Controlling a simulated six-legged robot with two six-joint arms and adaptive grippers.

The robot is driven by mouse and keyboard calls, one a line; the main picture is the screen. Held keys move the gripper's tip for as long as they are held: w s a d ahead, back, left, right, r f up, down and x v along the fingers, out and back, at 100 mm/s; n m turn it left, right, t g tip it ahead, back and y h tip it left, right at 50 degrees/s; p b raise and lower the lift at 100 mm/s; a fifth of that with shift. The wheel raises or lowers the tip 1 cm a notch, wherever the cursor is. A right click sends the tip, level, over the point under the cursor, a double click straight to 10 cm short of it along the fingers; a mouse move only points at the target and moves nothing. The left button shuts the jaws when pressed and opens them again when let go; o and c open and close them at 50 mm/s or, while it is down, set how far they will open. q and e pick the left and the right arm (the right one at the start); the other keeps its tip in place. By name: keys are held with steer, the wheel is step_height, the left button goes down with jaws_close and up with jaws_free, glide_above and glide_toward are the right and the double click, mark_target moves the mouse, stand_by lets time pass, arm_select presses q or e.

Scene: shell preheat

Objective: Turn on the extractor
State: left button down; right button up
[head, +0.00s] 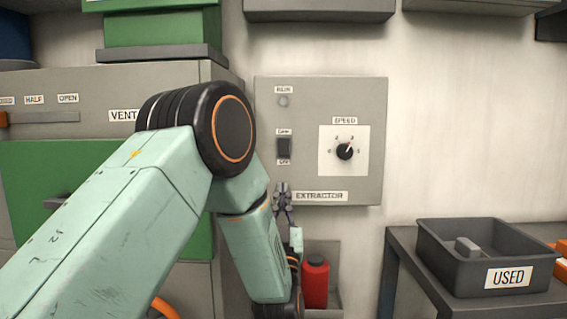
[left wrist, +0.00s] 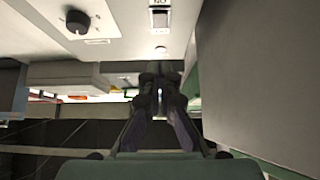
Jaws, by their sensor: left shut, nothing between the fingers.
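The extractor panel (head: 365,95) is a grey box on the wall. Its dark rocker switch (head: 284,147) sits between an upper OFF label and a lower ON label; which way it is pressed is too small to tell. The RUN lamp (head: 283,101) above looks grey and unlit. A black SPEED knob (head: 345,151) is on a white plate to the right. My left gripper (head: 282,188) is shut and empty, fingers upward, just below the switch. In the left wrist view, the switch (left wrist: 160,18) is beyond the fingertips (left wrist: 160,84) and the knob (left wrist: 77,21) is at upper left. My right gripper is out of view.
A grey cabinet with a vent slider (head: 45,118) and green door stands left, partly behind my arm. A red bottle (head: 315,284) stands in a holder below the panel. A dark USED bin (head: 455,277) is on a bench at right. The wall right of the panel is bare.

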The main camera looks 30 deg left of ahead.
mark_target(284, 150)
arm_select(q)
steer(key=x, duration=0.3)
steer(key=w+f+b+x, duration=0.1)
steer(key=x, duration=0.3)
steer(key=a+f+x, duration=0.1)
steer(key=x, duration=0.3)
steer(key=shift+w+r+b, duration=0.1)
steer(key=shift+w+b, duration=0.2)
steer(key=shift+w+a, duration=0.15)
steer(key=shift+w, duration=0.2)
steer(key=shift+w+a, duration=0.1)
